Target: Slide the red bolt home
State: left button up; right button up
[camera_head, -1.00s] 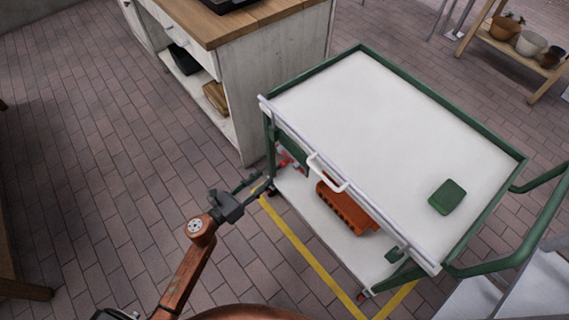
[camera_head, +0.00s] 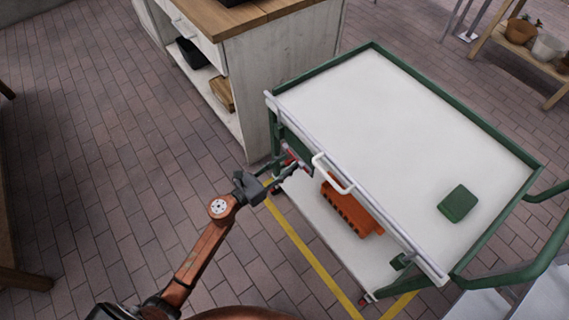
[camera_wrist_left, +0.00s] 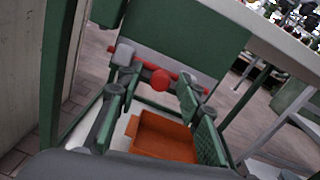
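The red bolt (camera_head: 288,153) is on a green plate (camera_wrist_left: 185,35) at the near left side of the white-topped cart (camera_head: 400,110). In the left wrist view it is a red bar with a round red knob (camera_wrist_left: 161,80), running through grey brackets. My left gripper (camera_head: 283,177) reaches the cart side by the bolt and partly covers it. In the left wrist view its two fingers (camera_wrist_left: 155,88) are apart, one on each side of the knob, with nothing visibly gripped. Whether a finger touches the knob I cannot tell. My right gripper is out of view.
An orange crate (camera_head: 350,207) sits on the cart's lower shelf. A white drawer handle (camera_head: 332,174) juts from the cart's front. A green box (camera_head: 457,204) lies on top. A white cabinet (camera_head: 285,70) stands close behind the cart's left end. Brick floor at left is clear.

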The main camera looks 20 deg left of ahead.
pick_arm(q)
grip_shut()
dwell(0.6)
